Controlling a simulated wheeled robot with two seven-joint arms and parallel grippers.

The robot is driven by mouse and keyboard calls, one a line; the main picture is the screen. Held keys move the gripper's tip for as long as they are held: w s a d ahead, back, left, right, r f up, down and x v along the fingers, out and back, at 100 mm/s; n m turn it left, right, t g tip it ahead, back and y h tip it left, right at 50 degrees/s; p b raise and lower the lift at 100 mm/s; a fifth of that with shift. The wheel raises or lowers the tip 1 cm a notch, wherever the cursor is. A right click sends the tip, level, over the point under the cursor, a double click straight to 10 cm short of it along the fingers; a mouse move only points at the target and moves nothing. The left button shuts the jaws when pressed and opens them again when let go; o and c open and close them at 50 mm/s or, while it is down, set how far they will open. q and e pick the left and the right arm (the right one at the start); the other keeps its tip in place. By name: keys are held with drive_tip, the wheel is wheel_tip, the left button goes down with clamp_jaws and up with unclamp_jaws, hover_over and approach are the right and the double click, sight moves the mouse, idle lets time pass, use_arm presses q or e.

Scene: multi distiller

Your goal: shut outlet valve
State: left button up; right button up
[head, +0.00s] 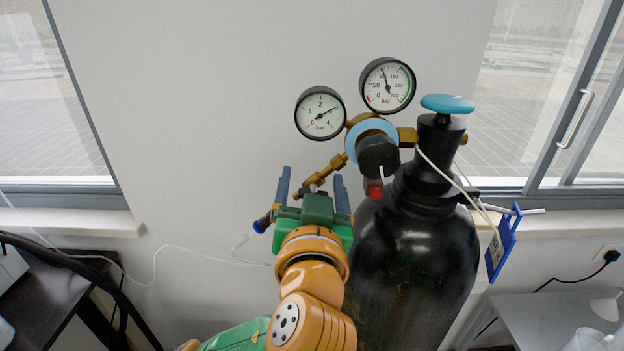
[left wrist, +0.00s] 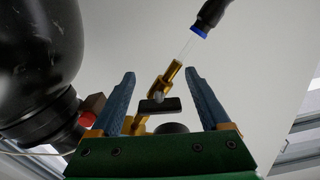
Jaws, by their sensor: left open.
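The outlet valve is a brass fitting on the regulator's outlet pipe (head: 334,164). Its dark bar-shaped handle (left wrist: 171,105) shows in the left wrist view, lying crosswise on the brass stem (left wrist: 171,73). In the head view the handle is hidden behind my gripper. My left gripper (head: 311,172) is open and empty, its two blue fingers pointing at the outlet. In the left wrist view the fingers of the left gripper (left wrist: 161,71) stand to either side of the handle, with gaps on both sides. Whether they are at the handle's depth I cannot tell. My right gripper is not in view.
A black gas cylinder (head: 410,265) with a turquoise top knob (head: 447,103) stands right of my gripper. Two gauges (head: 320,113) (head: 387,85) sit above the regulator. A blue-ended hose connector (head: 263,223) hangs at the outlet's end. A blue tag (head: 504,243) hangs right.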

use_arm(q)
drive_tip(key=shift+s, duration=0.15)
drive_tip(key=c, duration=0.7)
clamp_jaws()
drive_tip(key=m+p, duration=0.1)
drive_tip(key=m, duration=0.2)
drive_tip(key=shift+r+m, duration=0.15)
drive_tip(key=shift+m, duration=0.25)
drive_tip(key=shift+m+p, duration=0.85)
drive_tip(key=shift+m, duration=0.65)
drive_tip(key=o, duration=0.7)
unclamp_jaws()
